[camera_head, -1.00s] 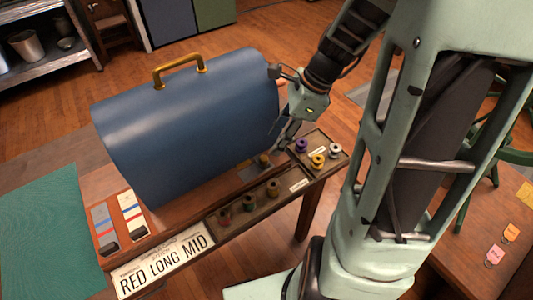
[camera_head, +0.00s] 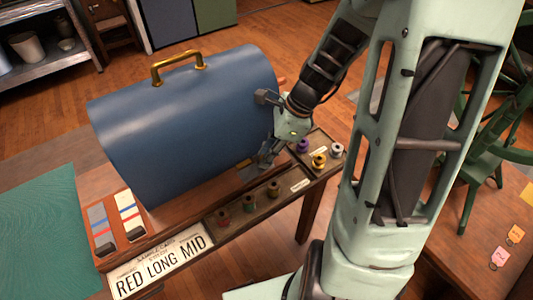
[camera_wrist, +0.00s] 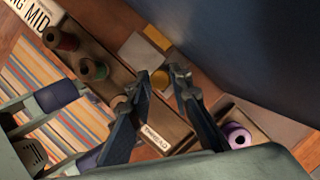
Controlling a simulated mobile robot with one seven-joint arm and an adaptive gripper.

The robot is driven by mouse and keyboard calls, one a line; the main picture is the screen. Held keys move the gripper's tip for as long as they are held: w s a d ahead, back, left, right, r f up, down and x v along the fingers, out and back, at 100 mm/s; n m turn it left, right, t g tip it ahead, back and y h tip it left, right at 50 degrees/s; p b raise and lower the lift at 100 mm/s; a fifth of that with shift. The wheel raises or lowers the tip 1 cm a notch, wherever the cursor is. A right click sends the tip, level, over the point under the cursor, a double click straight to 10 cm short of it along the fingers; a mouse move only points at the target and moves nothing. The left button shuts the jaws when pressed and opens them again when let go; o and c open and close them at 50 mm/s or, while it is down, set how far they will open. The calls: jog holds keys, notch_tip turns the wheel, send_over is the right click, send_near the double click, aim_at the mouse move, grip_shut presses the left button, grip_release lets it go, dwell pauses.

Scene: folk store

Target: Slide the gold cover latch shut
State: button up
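The gold cover latch shows in the wrist view as a round gold knob (camera_wrist: 160,80) beside a pale plate (camera_wrist: 138,52), with a gold rectangular piece (camera_wrist: 157,38) at the plate's far end. My gripper (camera_wrist: 161,76) is open, with one fingertip on each side of the knob; I cannot tell whether either touches it. In the head view my gripper (camera_head: 258,170) is low at the right front foot of the blue rounded cover (camera_head: 190,125) and hides the knob. Only a bit of gold (camera_head: 243,163) shows beside the fingers.
A wooden tray (camera_head: 236,228) of thread spools runs along the table's front edge, close to my fingers. A purple spool (camera_wrist: 237,135) stands right of my gripper. A "RED LONG MID" sign (camera_head: 160,264) and two striped cards (camera_head: 118,218) lie left. The cover has a brass handle (camera_head: 178,67).

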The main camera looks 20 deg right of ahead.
grip_shut()
jog(key=shift+s+a, duration=0.25)
jog(key=shift+a, duration=0.45)
jog(key=shift+s+a, duration=0.2)
jog(key=shift+a, duration=0.5)
jog(key=shift+s+a, duration=0.25)
jog(key=shift+a, duration=0.45)
jog(key=o, duration=0.6)
grip_release()
jog(key=shift+a, duration=0.1)
